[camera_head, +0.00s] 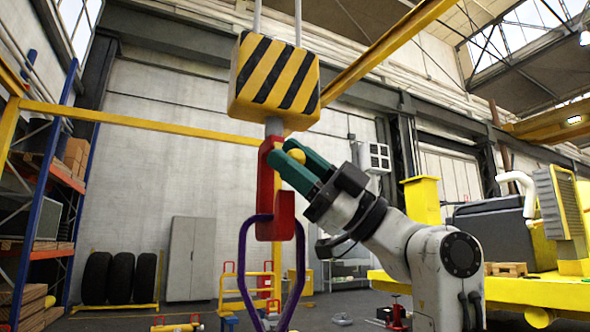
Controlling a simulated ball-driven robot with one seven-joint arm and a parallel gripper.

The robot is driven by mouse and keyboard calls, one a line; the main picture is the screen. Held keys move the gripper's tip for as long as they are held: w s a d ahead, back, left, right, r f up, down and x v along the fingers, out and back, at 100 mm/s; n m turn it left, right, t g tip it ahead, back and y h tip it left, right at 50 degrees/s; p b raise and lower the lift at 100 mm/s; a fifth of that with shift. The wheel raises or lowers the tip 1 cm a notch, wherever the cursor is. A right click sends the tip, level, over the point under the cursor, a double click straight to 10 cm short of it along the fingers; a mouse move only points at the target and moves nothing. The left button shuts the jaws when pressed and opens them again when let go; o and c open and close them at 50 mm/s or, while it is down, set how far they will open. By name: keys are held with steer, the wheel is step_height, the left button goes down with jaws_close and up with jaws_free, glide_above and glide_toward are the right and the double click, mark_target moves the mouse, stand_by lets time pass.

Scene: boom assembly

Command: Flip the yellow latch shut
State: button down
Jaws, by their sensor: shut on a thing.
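A red hook (265,189) hangs upright under a yellow-and-black striped hook block (275,82). The yellow latch (297,156) shows only as a small rounded yellow end between my fingers, beside the upper right of the hook; the rest of it is hidden. My gripper (283,151), with two teal fingers, reaches in from the right and is shut on this yellow piece. A purple sling (243,254) hangs at the hook's lower end, its two legs spreading and then converging below. Whether the latch closes the hook's mouth cannot be told.
A yellow vehicle (520,290) with a dark body stands at the right. Shelving (45,190) with boxes, black tires (110,277) and a grey cabinet (190,258) stand at the left and back. The air left of the hook is clear.

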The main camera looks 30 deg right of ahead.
steer(key=shift+w, duration=0.15)
steer(key=c, duration=0.9)
jaws_free()
steer(key=b+v, duration=0.1)
steer(key=v, duration=1)
